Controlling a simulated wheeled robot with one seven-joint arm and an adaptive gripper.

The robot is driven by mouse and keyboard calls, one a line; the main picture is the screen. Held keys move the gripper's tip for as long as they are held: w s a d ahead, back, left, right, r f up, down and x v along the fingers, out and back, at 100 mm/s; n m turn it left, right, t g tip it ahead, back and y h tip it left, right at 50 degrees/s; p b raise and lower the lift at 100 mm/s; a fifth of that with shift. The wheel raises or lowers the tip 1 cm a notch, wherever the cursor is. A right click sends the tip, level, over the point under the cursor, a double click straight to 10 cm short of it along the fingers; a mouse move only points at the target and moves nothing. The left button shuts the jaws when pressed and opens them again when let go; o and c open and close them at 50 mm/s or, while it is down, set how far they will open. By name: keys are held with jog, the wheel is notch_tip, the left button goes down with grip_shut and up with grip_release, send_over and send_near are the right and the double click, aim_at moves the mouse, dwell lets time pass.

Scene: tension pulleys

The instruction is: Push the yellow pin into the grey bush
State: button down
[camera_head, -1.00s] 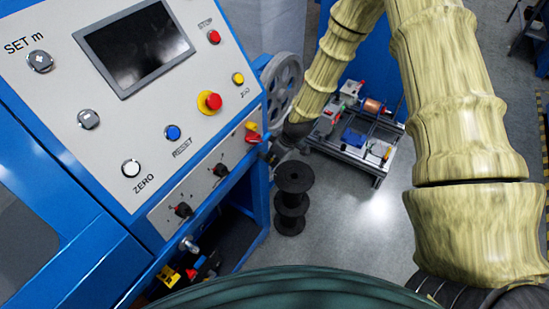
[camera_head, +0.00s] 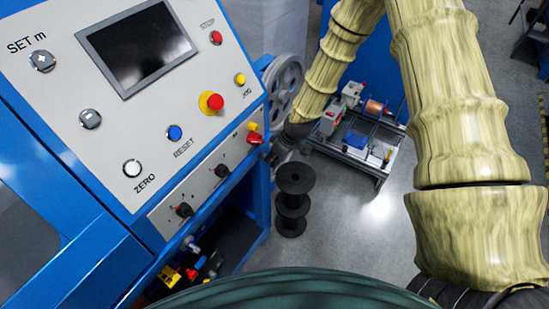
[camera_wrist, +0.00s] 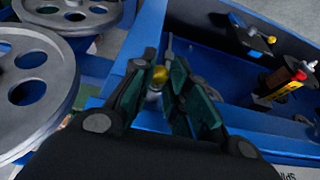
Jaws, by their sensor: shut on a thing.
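In the wrist view my gripper (camera_wrist: 163,88) has its green-padded fingers closed around a small yellow piece, the yellow pin (camera_wrist: 160,73). Only the pin's rounded yellow end shows between the fingertips. A small pale grey part (camera_wrist: 152,95) shows just below the yellow end, between the fingers. It may be the grey bush, but I cannot tell how far the pin sits in it.
Two grey spoked pulleys (camera_wrist: 38,88) lie close left of my gripper in the wrist view. A blue frame (camera_wrist: 125,62) runs beside them. A red-and-yellow part (camera_wrist: 290,88) and knobs stand to the right. In the head view black spools (camera_head: 292,200) stand on the floor beside the control panel (camera_head: 110,150).

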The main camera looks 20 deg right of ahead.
jog(key=c, duration=1.1)
grip_release()
jog(key=shift+r, duration=0.1)
